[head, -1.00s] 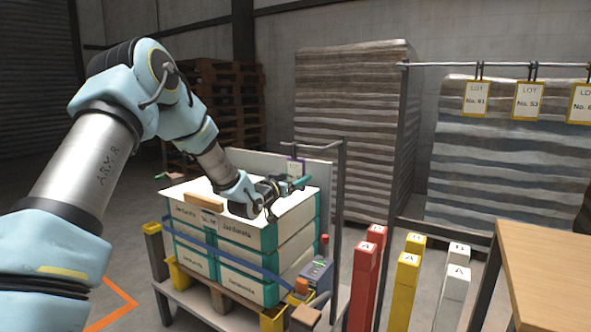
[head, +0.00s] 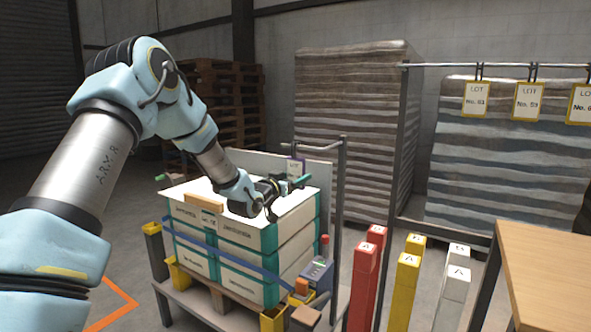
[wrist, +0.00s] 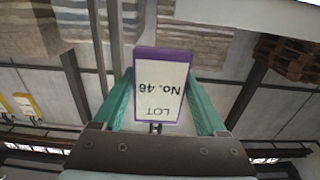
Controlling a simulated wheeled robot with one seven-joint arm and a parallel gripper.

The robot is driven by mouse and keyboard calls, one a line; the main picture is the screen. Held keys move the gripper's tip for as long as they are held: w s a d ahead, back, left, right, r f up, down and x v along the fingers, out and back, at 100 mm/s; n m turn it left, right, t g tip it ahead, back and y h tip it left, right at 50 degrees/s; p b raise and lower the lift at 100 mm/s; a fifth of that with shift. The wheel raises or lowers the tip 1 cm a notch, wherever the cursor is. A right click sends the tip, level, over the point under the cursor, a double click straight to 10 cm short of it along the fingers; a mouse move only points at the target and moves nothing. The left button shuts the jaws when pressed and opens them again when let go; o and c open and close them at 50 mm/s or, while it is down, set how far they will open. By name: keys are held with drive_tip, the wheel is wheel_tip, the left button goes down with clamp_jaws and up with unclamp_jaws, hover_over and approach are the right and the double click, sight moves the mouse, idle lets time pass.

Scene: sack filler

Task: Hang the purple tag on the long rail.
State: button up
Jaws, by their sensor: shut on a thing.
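The purple tag, white-faced with a purple border and reading "LOT No. 46", shows upside down in the wrist view (wrist: 161,88) between the green fingers of my gripper (wrist: 160,75). My gripper is shut on it. In the head view my gripper (head: 301,183) is above the right end of the sack stack, and the tag (head: 293,167) shows small just beyond the fingers, partly hidden. The long rail (head: 440,65) runs across the upper right of the head view, well to the right of my gripper. Several yellow-edged lot tags (head: 476,99) hang from it on dark hooks.
A wooden table (head: 550,270) is at the right. Large wrapped stacks (head: 350,120) stand behind.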

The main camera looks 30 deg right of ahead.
drive_tip(key=shift+r+p, duration=0.4)
drive_tip(key=shift+r, duration=0.8)
drive_tip(key=b+v, duration=0.2)
drive_tip(key=v, duration=0.8)
